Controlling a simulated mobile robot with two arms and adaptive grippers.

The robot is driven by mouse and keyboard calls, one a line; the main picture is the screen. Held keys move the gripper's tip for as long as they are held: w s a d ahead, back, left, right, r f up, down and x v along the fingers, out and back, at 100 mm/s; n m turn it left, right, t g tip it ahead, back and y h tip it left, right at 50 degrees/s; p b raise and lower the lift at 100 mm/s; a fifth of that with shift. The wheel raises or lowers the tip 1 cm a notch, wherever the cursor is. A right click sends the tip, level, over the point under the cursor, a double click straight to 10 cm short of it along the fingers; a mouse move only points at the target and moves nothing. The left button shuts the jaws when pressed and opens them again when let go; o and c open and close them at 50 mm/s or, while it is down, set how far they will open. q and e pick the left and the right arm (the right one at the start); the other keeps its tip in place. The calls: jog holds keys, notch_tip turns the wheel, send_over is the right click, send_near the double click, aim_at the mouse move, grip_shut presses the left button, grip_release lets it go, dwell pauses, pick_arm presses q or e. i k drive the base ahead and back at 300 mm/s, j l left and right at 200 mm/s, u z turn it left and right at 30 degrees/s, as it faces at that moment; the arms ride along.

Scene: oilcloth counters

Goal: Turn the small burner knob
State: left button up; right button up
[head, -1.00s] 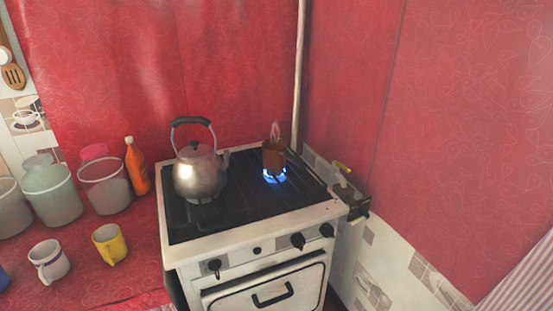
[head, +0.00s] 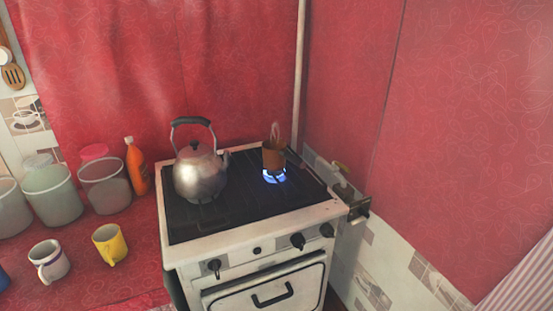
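The white stove (head: 285,218) stands in the corner with a black cooktop. Its front panel carries black knobs: one at the left (head: 214,266), a small one in the middle (head: 257,250), and two at the right, a larger one (head: 298,240) and one near the corner (head: 326,230). I cannot tell which one is the small burner knob. A blue flame (head: 275,177) burns under a small brown pot (head: 273,157) at the back right. Neither of my grippers is in view.
A metal kettle (head: 201,174) stands on the cooktop's left side. The red counter (head: 105,278) at left holds a yellow mug (head: 109,244), a white mug (head: 49,262), an orange bottle (head: 137,167) and several jars. A gas valve (head: 345,185) sits on the right wall. The oven handle (head: 272,294) juts out below.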

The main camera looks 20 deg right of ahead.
aim_at(326, 230)
jog(key=k+l, duration=1.15)
jog(key=i+j, duration=0.2)
jog(key=i, duration=0.35)
